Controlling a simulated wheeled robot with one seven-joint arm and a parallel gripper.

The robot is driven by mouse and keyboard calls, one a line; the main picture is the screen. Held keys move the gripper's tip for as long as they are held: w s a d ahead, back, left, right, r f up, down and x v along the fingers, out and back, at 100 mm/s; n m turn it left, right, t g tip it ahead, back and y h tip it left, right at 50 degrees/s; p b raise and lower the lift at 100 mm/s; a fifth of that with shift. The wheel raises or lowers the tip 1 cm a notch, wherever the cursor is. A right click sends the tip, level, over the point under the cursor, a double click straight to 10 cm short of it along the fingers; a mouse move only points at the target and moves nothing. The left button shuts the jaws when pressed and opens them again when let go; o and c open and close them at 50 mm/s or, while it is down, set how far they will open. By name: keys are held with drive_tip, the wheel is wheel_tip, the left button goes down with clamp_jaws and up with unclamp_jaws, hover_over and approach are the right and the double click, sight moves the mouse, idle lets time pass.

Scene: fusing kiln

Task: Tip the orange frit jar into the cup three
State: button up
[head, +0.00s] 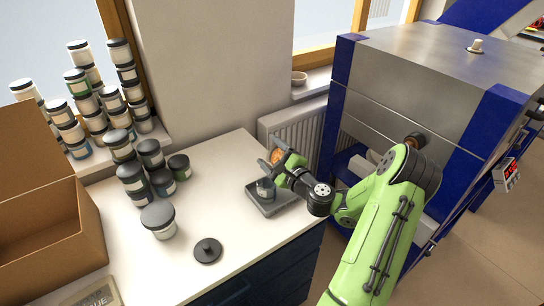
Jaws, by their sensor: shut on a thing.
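My gripper (273,158) is shut on the orange frit jar (277,155), at the back right of the white counter. Only a small round orange patch of the jar shows between the fingers; it looks tilted, but its mouth is hard to make out. A small grey cup (265,189) stands upright just below the gripper on a dark grey square scale or tray (283,205). No number on the cup can be read. I cannot tell whether any frit is falling or what the cup holds.
A black round lid (208,250) lies on the counter (228,182). Dark-lidded jars (158,220) stand at left, with more stacked on the windowsill (85,95). An open cardboard box (45,240) is at far left. The blue and grey kiln (425,75) stands right of the counter.

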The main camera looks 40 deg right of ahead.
drive_tip(key=shift+a+f+n+b, duration=0.15)
drive_tip(key=shift+n+b, duration=0.75)
drive_tip(key=shift+b, duration=0.2)
drive_tip(key=shift+a+f+n+b, duration=0.2)
drive_tip(key=shift+n+b, duration=0.7)
drive_tip(key=shift+b, duration=0.15)
drive_tip(key=shift+a+f+n+b, duration=0.15)
drive_tip(key=shift+n+b, duration=0.75)
drive_tip(key=shift+b, duration=0.2)
drive_tip(key=shift+a+n, duration=0.1)
drive_tip(key=shift+n, duration=0.3)
drive_tip(key=shift+a+f+n, duration=0.15)
drive_tip(key=shift+a+n, duration=0.15)
drive_tip(key=shift+n, duration=0.9)
